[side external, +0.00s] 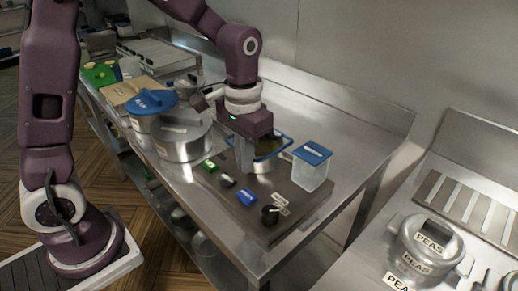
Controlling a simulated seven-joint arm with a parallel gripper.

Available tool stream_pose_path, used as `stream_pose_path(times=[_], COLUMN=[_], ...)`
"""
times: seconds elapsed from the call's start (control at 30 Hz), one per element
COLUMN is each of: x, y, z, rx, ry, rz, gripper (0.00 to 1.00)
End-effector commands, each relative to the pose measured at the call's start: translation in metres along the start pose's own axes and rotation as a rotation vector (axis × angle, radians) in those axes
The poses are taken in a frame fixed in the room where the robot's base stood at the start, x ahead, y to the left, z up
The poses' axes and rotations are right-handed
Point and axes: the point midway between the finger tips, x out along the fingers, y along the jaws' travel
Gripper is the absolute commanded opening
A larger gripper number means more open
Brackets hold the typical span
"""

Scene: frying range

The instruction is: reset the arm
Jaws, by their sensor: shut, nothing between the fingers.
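My gripper (246,168) hangs pointing down over the steel work table (325,215). Its fingers are shut with nothing between them. It is in front of a blue-rimmed container (284,149) and hides part of it. Small green, black and blue labelled items lie on the table by the fingers; the blue one (247,198) is just below the fingertips. I cannot tell how far above the surface the fingertips are.
A lidded steel pot (182,138) and a blue-lidded pot (147,110) stand left of my gripper. A clear blue-lidded box (312,165) is to its right. A pot labelled PEAS (425,245) stands at the far right.

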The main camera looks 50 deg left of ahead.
Motion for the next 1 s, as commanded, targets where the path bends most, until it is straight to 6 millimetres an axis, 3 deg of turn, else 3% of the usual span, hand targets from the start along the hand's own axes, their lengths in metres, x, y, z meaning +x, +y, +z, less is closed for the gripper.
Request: stream_pose_path(times=[0.47,0.57,0.7,0.8,0.9,1.0], x=[-0.002,-0.024,-0.081,-0.104,-0.111,-0.110], y=[0.000,-0.003,-0.011,-0.017,-0.020,-0.021], z=[0.001,0.012,0.066,0.112,0.148,0.170], rx=[0.000,-0.001,-0.002,-0.002,-0.002,-0.001], ry=[0.003,0.049,0.204,0.318,0.409,0.466], rz=[0.000,0.003,0.007,0.007,0.004,0.002], gripper=[0.00,0.00,0.00,0.00,0.00,0.00])
